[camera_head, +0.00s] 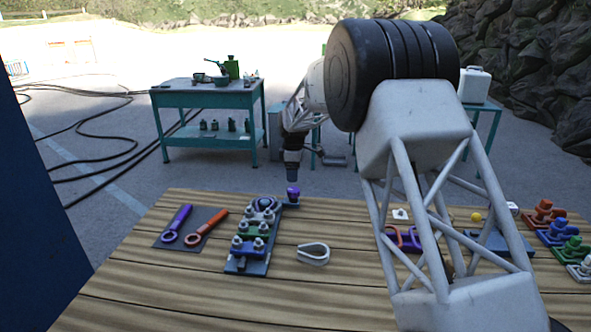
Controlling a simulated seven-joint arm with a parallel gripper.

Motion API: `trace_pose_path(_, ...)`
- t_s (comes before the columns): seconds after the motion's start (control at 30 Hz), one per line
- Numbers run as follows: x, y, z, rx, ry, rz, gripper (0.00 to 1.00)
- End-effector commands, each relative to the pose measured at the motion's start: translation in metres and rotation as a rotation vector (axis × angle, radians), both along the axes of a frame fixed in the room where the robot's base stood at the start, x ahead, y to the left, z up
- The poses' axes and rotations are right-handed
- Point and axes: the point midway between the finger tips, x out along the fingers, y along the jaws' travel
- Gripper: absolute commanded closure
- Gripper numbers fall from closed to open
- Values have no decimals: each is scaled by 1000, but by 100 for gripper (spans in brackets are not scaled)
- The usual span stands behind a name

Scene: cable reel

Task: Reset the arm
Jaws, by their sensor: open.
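My arm rises from the right front of the wooden table (170,290) and reaches over to its far side. My gripper (292,179) hangs pointing down at the far edge. It looks empty, but its fingers are too small to make out clearly. A small purple piece (293,192) stands just below the tip, on a dark blue support; I cannot tell whether they touch.
A dark clamp board (246,266), a purple wrench (178,220), an orange wrench (207,227) and a metal thimble (314,253) lie on the left and middle. Coloured clamps (565,249) line the right. A teal workbench (205,100) stands behind.

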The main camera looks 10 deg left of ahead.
Motion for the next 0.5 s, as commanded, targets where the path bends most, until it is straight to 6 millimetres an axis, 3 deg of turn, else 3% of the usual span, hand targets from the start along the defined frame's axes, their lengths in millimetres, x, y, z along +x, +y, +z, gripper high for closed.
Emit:
trace_pose_path(0.27, -11, -13, 15, 2, -7, -40, 23)
trace_pose_path(0.5, -43, -45, 53, 9, -24, -153, 23)
